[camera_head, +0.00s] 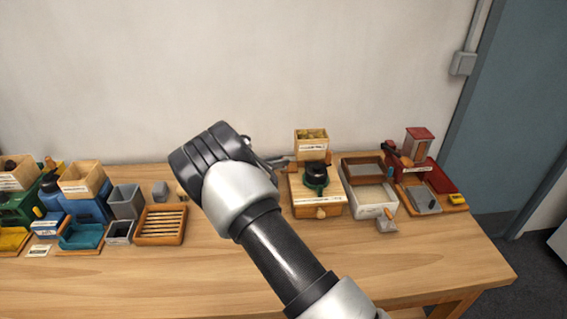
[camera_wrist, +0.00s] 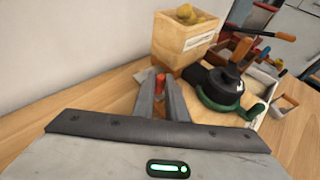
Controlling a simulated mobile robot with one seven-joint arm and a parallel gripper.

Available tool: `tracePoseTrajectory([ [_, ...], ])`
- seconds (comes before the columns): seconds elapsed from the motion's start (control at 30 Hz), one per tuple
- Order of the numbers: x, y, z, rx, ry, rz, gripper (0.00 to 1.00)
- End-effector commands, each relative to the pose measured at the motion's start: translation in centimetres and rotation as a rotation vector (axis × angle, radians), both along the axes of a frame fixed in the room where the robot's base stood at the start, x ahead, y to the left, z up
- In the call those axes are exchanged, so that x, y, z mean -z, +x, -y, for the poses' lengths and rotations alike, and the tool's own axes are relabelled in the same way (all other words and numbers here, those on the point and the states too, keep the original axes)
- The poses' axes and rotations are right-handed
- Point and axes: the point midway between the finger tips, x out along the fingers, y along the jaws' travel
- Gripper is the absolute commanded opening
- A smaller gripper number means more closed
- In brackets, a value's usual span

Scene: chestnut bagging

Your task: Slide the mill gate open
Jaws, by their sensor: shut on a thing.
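The mill (camera_head: 316,176) has a black top and a green ring and sits on a wooden base (camera_head: 301,209) with a front knob. It also shows right of my fingers in the wrist view (camera_wrist: 228,88). My gripper (camera_head: 279,162) is at the left side of the mill, low beside the wooden box of chestnuts. In the wrist view my gripper (camera_wrist: 159,84) is shut on a small red-orange knob (camera_wrist: 159,78), which shows between the fingertips. The gate itself is hidden, so I cannot tell how far it is open.
The wooden chestnut box (camera_head: 311,146) stands behind the mill. A slatted wooden rack (camera_head: 161,240) and grey bins are to the left. The table front is clear.

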Motion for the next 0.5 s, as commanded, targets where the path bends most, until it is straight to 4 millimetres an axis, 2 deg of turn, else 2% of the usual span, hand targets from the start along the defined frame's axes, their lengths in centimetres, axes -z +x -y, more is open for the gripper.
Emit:
tracePoseTrajectory([
  [0.1, 0.00, 0.02, -0.48, -0.007, 0.005, -0.001, 0.00],
  [0.13, -0.01, 0.02, -0.49, -0.008, 0.005, 0.000, 0.17],
  [0.2, -0.01, 0.03, -0.48, -0.008, 0.005, 0.000, 0.29],
  [0.5, -0.03, -0.01, -0.34, -0.006, 0.004, 0.000, 0.31],
])
